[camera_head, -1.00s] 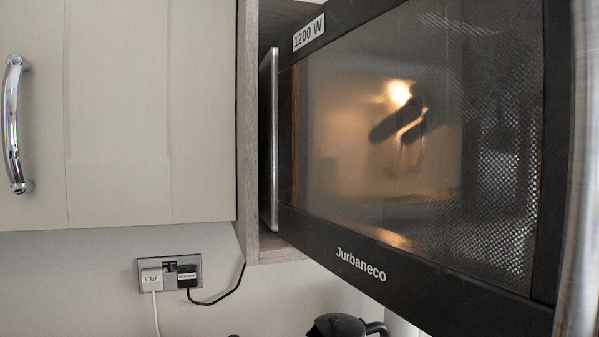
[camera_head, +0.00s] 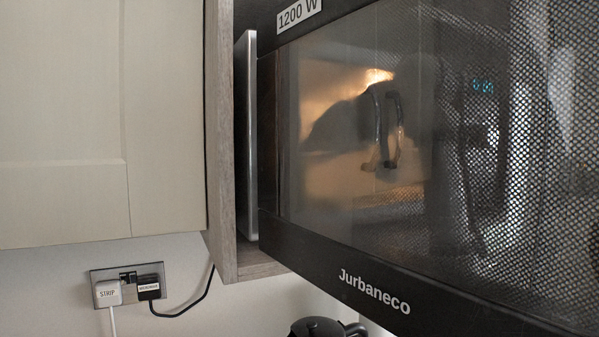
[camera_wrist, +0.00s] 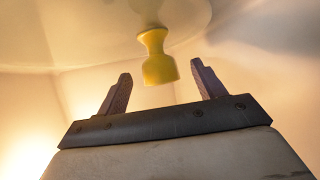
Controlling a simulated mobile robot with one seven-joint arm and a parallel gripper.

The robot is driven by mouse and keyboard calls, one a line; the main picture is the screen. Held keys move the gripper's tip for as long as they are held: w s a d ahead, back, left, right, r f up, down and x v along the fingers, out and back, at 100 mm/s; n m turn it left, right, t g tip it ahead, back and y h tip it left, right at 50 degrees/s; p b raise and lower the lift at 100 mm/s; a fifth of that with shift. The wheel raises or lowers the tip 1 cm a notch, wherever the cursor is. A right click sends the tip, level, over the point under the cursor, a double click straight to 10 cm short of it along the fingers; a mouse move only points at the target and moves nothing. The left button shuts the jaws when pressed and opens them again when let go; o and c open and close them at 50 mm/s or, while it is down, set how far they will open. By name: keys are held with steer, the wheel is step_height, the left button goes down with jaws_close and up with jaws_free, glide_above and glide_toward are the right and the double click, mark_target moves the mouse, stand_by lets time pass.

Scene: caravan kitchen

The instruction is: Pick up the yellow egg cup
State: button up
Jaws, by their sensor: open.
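The yellow egg cup (camera_wrist: 158,55) is in the upper middle of the wrist view. It rests with one end on a pale round plate (camera_wrist: 85,32), and this view looks upside down. My gripper (camera_wrist: 162,76) is open, its two dark fingers pointing toward the egg cup. The cup lies in line with the gap between them, and nothing is held. In the head view my gripper (camera_head: 381,166) shows dimly through the microwave door's window. I cannot make out the egg cup there.
The microwave (camera_head: 375,293) has dark mesh glass and fills the right of the head view. A pale cupboard (camera_head: 70,110) is on the left. A socket with plugs (camera_head: 128,286) and a black kettle (camera_head: 320,327) are below. Pale lit walls (camera_wrist: 265,75) surround my gripper.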

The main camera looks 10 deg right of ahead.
steer(key=p+x, duration=0.2)
steer(key=x, duration=0.2)
steer(key=shift+w+a+r, duration=0.1)
steer(key=shift+w, duration=0.15)
steer(key=shift+w+a+f, duration=0.25)
steer(key=shift+w+f, duration=0.05)
steer(key=shift+w, duration=0.05)
steer(key=c, duration=1.1)
steer(key=shift+r, duration=0.15)
